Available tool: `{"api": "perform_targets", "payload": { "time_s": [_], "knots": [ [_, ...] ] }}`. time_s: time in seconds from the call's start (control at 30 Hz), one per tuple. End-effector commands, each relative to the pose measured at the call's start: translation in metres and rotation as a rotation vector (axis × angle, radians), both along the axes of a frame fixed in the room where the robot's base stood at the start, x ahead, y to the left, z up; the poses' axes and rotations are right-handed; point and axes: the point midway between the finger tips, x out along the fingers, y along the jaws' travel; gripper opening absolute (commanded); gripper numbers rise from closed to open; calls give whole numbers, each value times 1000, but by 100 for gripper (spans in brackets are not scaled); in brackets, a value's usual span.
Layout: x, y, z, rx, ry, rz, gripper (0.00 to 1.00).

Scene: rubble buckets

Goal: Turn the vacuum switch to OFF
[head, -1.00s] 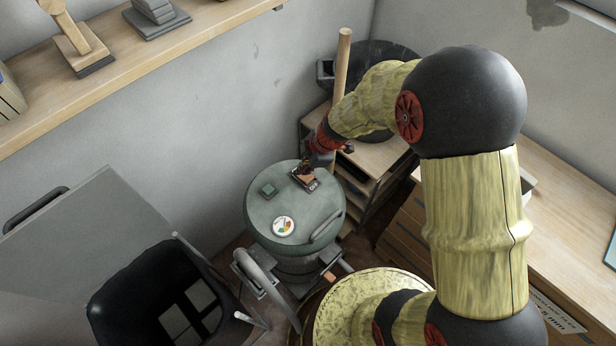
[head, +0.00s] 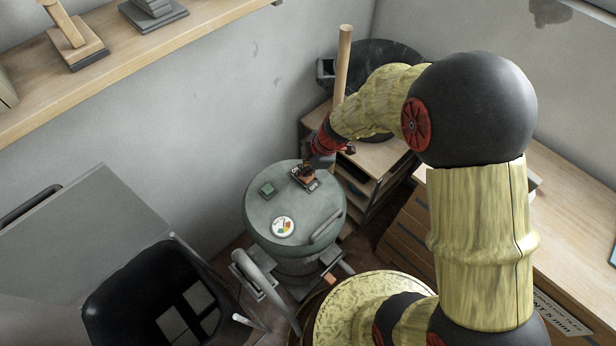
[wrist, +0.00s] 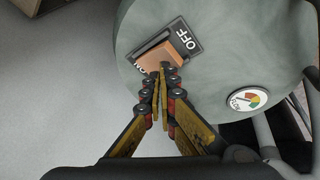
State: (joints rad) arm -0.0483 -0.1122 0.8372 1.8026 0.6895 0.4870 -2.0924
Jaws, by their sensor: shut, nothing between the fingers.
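The vacuum (head: 285,208) is a round grey-green canister with a gauge (head: 284,227) on its lid. Its switch (head: 304,177) is an orange rocker in a dark plate near the back of the lid. In the wrist view the orange rocker (wrist: 163,54) sits between a white OFF label and an ON label partly hidden at its lower left. My gripper (wrist: 162,74) is shut and empty, its fingertips at the rocker's lower edge, touching or very close to it. In the head view my gripper (head: 310,170) is over the switch and partly hides it.
A black bin (head: 110,300) with tiles stands at lower left. A wooden pole (head: 343,65) and shelving (head: 372,160) stand close behind my wrist.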

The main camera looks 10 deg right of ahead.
Motion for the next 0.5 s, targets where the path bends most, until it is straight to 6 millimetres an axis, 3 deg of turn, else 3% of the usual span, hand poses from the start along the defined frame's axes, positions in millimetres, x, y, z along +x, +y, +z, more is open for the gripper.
{"api": "perform_targets", "payload": {
  "time_s": [0.5],
  "knots": [
    [-2, -1, -5, 0, 0, -1, 0]
  ]
}}
